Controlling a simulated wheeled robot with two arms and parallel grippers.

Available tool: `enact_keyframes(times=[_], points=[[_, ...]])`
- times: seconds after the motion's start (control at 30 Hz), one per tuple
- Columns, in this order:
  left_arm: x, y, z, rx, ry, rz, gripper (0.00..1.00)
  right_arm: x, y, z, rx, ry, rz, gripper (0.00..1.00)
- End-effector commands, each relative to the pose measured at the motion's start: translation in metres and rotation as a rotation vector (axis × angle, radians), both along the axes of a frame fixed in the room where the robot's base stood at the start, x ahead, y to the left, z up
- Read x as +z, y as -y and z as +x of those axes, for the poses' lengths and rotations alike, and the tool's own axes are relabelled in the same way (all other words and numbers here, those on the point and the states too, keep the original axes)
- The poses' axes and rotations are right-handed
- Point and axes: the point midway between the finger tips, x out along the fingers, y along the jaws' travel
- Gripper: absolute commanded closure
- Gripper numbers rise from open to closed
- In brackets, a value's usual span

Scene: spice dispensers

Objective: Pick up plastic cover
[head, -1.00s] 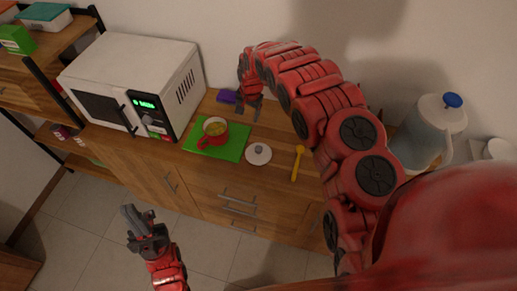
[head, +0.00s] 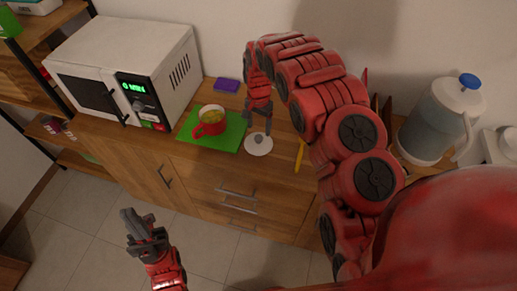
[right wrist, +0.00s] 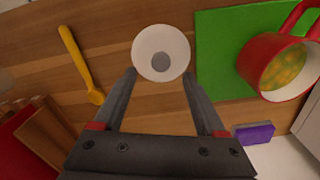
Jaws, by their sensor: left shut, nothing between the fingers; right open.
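The plastic cover (head: 258,145) is a round white lid with a grey knob, lying on the wooden counter beside the green board. In the right wrist view the cover (right wrist: 145,47) lies just past the fingertips, centred between them. My right gripper (head: 259,130) is open and empty, pointing down above the cover; it also shows in the right wrist view (right wrist: 160,76). I cannot tell whether the fingers touch the lid. My left gripper (head: 133,218) is shut and empty, in front of the counter over the floor.
A red mug (head: 210,122) with yellowish contents stands on a green board (head: 230,138) left of the cover. A yellow spoon (head: 299,157) lies to the right. A purple block (head: 227,85), a white microwave (head: 130,60) and a water jug (head: 440,120) are on the counter.

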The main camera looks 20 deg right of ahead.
Motion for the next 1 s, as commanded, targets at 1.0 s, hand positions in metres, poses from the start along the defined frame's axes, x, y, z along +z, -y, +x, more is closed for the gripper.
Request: enact_keyframes(times=[1.0], points=[[0.032,0.000,0.000,0.000,0.000,0.000,1.00,-0.056,-0.002,0.001,-0.001,0.004,0.001,0.39]])
